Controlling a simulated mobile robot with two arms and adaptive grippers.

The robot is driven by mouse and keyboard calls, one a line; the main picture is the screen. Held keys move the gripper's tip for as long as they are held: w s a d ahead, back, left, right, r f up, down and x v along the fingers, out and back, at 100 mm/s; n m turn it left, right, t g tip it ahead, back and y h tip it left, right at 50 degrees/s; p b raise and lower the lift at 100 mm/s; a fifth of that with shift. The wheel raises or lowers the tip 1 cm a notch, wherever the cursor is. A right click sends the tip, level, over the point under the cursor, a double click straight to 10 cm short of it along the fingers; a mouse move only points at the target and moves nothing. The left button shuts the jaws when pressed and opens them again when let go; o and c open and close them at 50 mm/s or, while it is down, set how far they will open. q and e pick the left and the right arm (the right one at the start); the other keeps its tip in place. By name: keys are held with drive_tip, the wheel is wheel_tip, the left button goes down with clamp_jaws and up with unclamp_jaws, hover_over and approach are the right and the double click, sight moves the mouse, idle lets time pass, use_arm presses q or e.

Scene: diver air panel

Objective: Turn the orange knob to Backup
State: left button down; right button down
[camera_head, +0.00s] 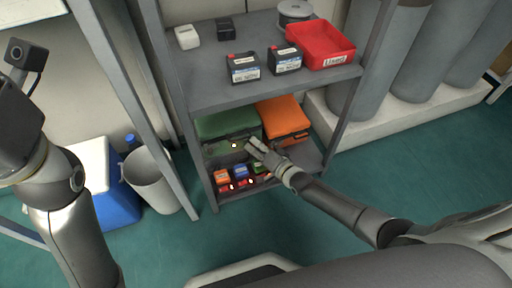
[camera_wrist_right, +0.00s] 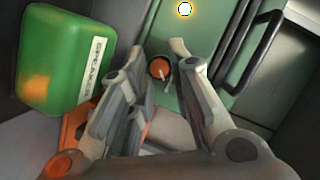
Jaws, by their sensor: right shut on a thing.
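The orange knob (camera_wrist_right: 158,67) is on a green panel face, between the fingertips of my right gripper (camera_wrist_right: 160,55) in the right wrist view. The right gripper is shut on it. A small pale pointer or lever shows just beside the knob; its setting cannot be read. In the head view my right gripper (camera_head: 254,147) reaches in from the right to the front of the green case (camera_head: 222,124) on the lower shelf and hides the knob. A bright lamp (camera_wrist_right: 185,8) glows on the panel, above the knob.
A green block with a white label (camera_wrist_right: 84,62) stands left of the fingers. A black handle (camera_wrist_right: 250,48) is on the right. An orange case (camera_head: 284,116) stands beside the green one. The upper shelf (camera_head: 205,88) hangs above; a red bin (camera_head: 318,45) sits on it.

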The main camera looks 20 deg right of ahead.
drive_tip(key=c, duration=1.3)
unclamp_jaws()
drive_tip(key=shift+f, duration=0.15)
drive_tip(key=shift+s+d, duration=0.2)
drive_tip(key=shift+s, duration=0.4)
drive_tip(key=v, duration=0.5)
drive_tip(key=shift+s, duration=0.15)
drive_tip(key=shift+s+d+r, duration=0.25)
drive_tip(key=shift+s+r, duration=0.35)
